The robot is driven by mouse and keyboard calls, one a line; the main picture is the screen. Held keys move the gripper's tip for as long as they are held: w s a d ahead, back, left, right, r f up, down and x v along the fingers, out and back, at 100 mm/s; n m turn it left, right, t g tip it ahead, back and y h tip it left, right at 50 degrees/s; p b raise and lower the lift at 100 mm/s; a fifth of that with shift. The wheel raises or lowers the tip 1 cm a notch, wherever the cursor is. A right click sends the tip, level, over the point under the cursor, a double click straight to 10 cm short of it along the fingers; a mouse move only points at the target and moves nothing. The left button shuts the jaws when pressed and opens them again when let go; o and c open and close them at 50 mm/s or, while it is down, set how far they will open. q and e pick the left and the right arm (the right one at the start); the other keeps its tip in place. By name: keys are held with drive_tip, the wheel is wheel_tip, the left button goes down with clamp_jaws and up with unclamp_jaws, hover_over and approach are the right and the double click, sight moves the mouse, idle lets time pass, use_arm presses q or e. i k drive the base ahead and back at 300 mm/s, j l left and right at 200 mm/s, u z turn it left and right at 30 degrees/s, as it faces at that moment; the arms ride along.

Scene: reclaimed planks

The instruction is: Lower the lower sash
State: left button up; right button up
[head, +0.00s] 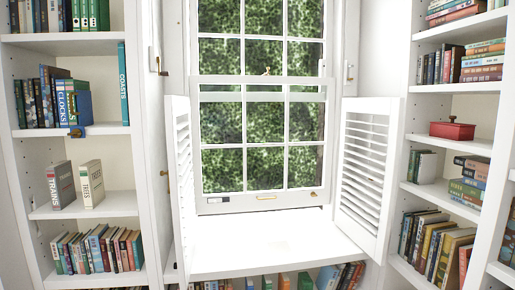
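The lower sash (245,202) is a white frame with several panes in the middle of the head view. A small brass pull (267,197) sits on its bottom rail, and a brass catch (267,71) on its top rail. Another white rail (240,97) shows just below that top rail, so the sash appears slightly raised. I cannot clearly tell the gap between its bottom rail and the white sill (265,245). The upper sash (262,38) is above it. Neither of my grippers is in view.
White louvred shutters stand open at left (182,170) and right (366,170), flanking the sill. The sill is bare. Bookshelves stand on the left (100,203) and right (450,143); a red box (452,130) is on the right one.

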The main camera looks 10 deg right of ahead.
sight(235, 202)
drive_tip(key=i+l, duration=0.5)
drive_tip(key=i, duration=0.2)
drive_tip(key=i+l, duration=0.5)
drive_tip(key=i, duration=0.15)
